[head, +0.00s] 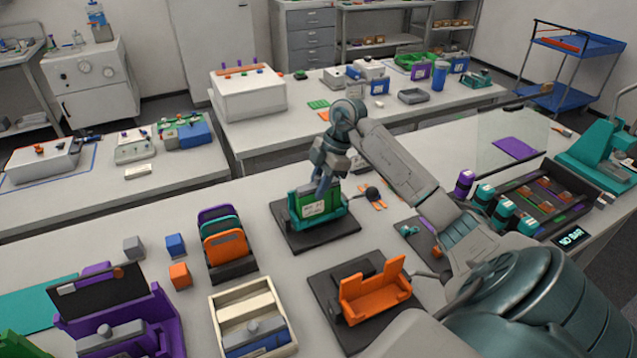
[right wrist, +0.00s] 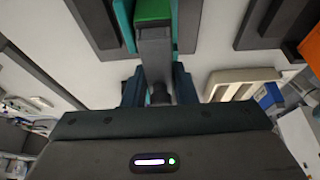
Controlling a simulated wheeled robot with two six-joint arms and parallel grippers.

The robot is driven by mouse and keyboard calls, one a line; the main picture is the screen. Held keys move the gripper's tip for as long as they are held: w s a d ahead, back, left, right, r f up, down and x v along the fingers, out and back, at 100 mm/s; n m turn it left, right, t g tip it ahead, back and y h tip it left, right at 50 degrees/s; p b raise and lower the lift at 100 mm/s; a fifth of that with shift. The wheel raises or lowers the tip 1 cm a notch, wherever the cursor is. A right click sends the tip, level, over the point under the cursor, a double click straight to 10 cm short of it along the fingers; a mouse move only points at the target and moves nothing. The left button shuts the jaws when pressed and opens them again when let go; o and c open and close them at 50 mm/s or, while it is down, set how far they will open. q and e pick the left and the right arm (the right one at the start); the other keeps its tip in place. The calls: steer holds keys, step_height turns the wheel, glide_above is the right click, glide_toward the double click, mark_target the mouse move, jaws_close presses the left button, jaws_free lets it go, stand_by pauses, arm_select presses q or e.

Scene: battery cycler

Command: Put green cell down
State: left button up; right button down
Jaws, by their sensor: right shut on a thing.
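The green cell (head: 322,204), a flat block with a white label, stands upright within the teal cradle (head: 347,207) on a dark base plate. My right gripper (head: 323,183) comes down from above and is shut on its top edge. In the right wrist view, a green top (right wrist: 153,10) shows past my right gripper (right wrist: 155,75), with teal cradle wall (right wrist: 123,22) beside it. The cradle's front hides the cell's lower part, so I cannot tell whether it rests on the bottom. My left gripper is not in view.
An orange cradle (head: 372,290) on a dark plate stands in front, seemingly empty. A rack of coloured flat cells (head: 228,245) is to the left, with a wooden box (head: 252,310) below it. A black tray (head: 540,200) lies right.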

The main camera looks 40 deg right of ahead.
steer(key=c, duration=1.2)
jaws_free()
steer(key=shift+o, duration=0.2)
steer(key=shift+s, duration=0.1)
